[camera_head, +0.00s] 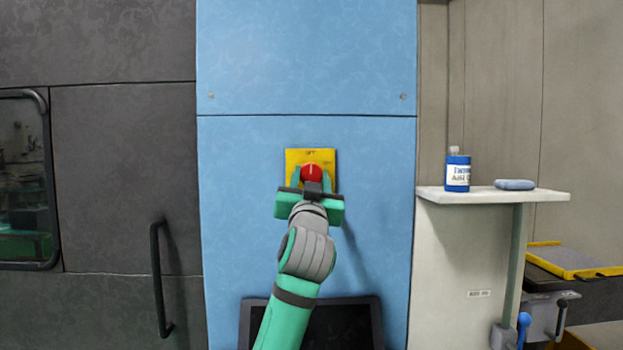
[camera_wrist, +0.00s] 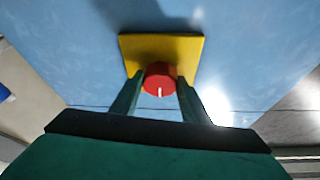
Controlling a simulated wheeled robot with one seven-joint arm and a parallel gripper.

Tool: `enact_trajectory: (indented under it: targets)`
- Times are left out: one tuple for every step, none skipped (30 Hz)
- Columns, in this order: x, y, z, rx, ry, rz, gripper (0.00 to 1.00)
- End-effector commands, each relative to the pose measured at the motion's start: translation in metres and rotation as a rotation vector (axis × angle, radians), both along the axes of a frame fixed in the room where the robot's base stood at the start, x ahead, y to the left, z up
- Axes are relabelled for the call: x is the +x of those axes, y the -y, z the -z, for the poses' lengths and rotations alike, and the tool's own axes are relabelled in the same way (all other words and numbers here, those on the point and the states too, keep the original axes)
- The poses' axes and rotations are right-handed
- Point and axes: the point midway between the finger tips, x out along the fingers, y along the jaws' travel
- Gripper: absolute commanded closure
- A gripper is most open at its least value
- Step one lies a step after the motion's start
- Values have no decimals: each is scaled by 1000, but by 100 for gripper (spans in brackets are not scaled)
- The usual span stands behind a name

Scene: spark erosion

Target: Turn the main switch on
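The main switch is a red round knob (camera_head: 311,172) on a yellow plate (camera_head: 311,156) fixed to the blue cabinet panel. My gripper (camera_head: 311,180) is at the switch, with one green finger on each side of the knob. The wrist view shows the knob (camera_wrist: 160,78) between the two fingertips (camera_wrist: 160,84), with the yellow plate (camera_wrist: 185,48) behind. The fingers are very close to the knob's sides; whether they press on it cannot be told.
A dark screen (camera_head: 345,325) sits below the switch, behind my arm. A black door handle (camera_head: 158,280) is at left. At right, a shelf (camera_head: 480,194) holds a blue bottle (camera_head: 457,172) and a blue-grey block (camera_head: 515,184). The panel around the switch is clear.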

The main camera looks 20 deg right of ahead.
Motion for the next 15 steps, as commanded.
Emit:
enact_trajectory:
  targets:
    - [0,0,0,0,0,0,78]
    - [0,0,0,0,0,0,81]
    - [0,0,0,0,0,0,81]
    - [0,0,0,0,0,0,81]
    - [0,0,0,0,0,0,81]
    - [0,0,0,2,1,0,81]
    - [0,0,0,4,1,-1,81]
    - [0,0,0,7,2,-1,81]
    - [0,0,0,13,4,-1,81]
    - [0,-1,0,19,6,-2,81]
    - [0,-1,0,26,8,-2,81]
    - [0,-1,0,37,11,-1,81]
    - [0,-1,0,49,13,-1,81]
    - [0,-1,0,62,17,-2,81]
    - [0,-1,0,82,23,-2,81]
